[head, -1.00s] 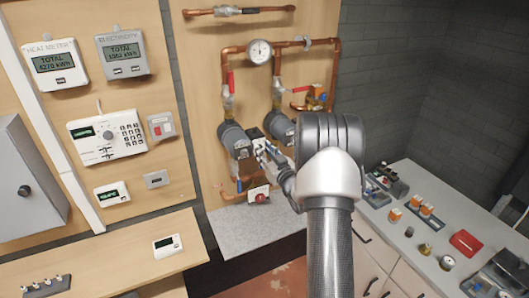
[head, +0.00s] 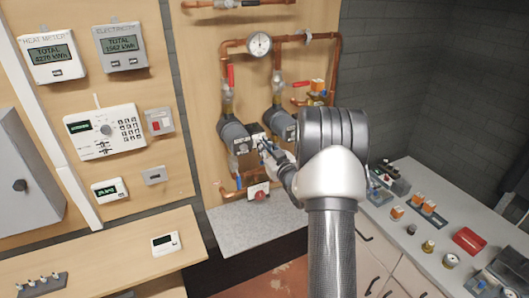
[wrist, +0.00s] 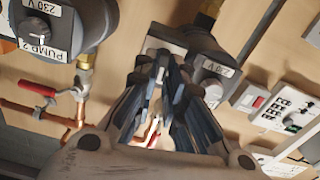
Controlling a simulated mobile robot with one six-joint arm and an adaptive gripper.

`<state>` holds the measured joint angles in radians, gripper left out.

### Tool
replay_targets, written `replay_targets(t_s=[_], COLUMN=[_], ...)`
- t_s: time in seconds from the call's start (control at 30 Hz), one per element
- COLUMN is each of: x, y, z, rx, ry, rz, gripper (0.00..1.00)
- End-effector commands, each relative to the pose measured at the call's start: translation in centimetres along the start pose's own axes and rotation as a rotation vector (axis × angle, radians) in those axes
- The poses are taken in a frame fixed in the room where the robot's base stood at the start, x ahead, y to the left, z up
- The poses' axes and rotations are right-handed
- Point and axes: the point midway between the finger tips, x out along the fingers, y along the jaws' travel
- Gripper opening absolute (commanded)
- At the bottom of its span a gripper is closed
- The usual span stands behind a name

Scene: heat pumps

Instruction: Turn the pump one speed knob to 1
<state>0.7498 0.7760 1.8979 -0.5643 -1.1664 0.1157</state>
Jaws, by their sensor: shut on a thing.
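Pump one (head: 234,136) is the left dark grey pump on the wooden board, with a labelled control box (head: 254,134) on its front. My gripper (head: 264,146) is at the front of this box.
Copper pipes (head: 290,42), a round gauge (head: 259,44) and a red valve handle (head: 230,76) surround the pumps. Meters and a keypad panel (head: 106,130) hang at the left. A worktop (head: 415,190) with parts stands at the right.

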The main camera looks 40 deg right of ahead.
Motion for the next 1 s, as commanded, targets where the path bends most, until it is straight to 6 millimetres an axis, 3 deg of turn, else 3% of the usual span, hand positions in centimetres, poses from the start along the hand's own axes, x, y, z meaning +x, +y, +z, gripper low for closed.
replay_targets(t_s=[0.6, 1.0], x=[0.01, 0.02], y=[-0.49, -0.54], z=[0.57, 0.29], rx=[-0.496, -0.656], ry=[0.004, 0.002], rz=[0.001, 0.001], gripper=[0.00, 0.00])
